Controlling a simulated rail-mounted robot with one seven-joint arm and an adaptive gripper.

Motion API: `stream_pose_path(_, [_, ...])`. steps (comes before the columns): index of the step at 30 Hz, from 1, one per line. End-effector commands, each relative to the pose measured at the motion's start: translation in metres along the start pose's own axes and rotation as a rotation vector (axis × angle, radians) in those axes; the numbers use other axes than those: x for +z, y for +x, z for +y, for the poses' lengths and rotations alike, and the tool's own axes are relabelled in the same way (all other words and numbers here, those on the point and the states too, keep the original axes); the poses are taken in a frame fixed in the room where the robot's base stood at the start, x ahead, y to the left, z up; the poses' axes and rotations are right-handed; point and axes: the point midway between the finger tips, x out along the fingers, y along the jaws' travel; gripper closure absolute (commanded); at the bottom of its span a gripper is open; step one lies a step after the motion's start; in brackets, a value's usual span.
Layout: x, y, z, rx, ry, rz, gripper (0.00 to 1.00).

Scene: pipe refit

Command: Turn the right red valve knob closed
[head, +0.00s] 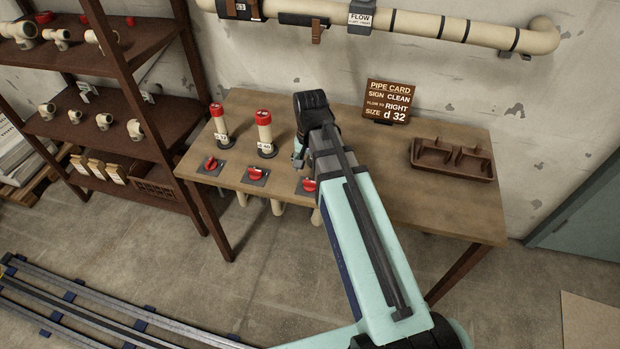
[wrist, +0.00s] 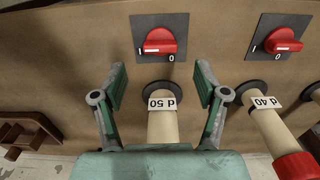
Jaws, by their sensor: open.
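The right red valve knob (head: 309,185) is on a dark plate at the table's front edge, partly hidden by my arm in the head view. In the wrist view the knob (wrist: 160,42) shows whole, its bar lying roughly across the plate between the marks I and 0. My gripper (wrist: 161,75) is open and empty there, its fingertips apart from the knob. A cream pipe labelled d 50 (wrist: 163,124) shows between the fingers; I cannot tell the depth gap. In the head view my gripper (head: 299,156) is just behind the right knob.
The middle knob (head: 257,173) and left knob (head: 210,163) sit left along the wooden table (head: 365,190). Two red-capped pipes (head: 264,132) (head: 219,124) stand behind them. A brown tray (head: 452,158) and a pipe card (head: 388,102) are to the right.

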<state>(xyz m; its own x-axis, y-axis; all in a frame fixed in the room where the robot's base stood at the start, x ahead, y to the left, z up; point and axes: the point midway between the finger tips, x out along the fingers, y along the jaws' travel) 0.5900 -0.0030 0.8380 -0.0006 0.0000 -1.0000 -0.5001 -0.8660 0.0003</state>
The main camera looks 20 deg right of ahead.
Motion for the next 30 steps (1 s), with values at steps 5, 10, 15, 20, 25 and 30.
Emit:
stream_pose_path(5, [0.001, 0.028, 0.0, 0.001, 0.0, -0.002, 0.27])
stream_pose_path(10, [0.0, 0.046, 0.0, 0.001, 0.0, -0.001, 0.27])
stream_pose_path(15, [0.0, 0.056, 0.0, 0.0, 0.0, 0.0, 0.27])
stream_pose_path(20, [0.0, 0.058, 0.0, 0.0, 0.0, 0.0, 0.27])
stream_pose_path(25, [0.0, 0.058, 0.0, 0.0, 0.0, 0.001, 0.27])
stream_pose_path(30, [0.0, 0.058, 0.0, 0.0, 0.0, 0.0, 0.84])
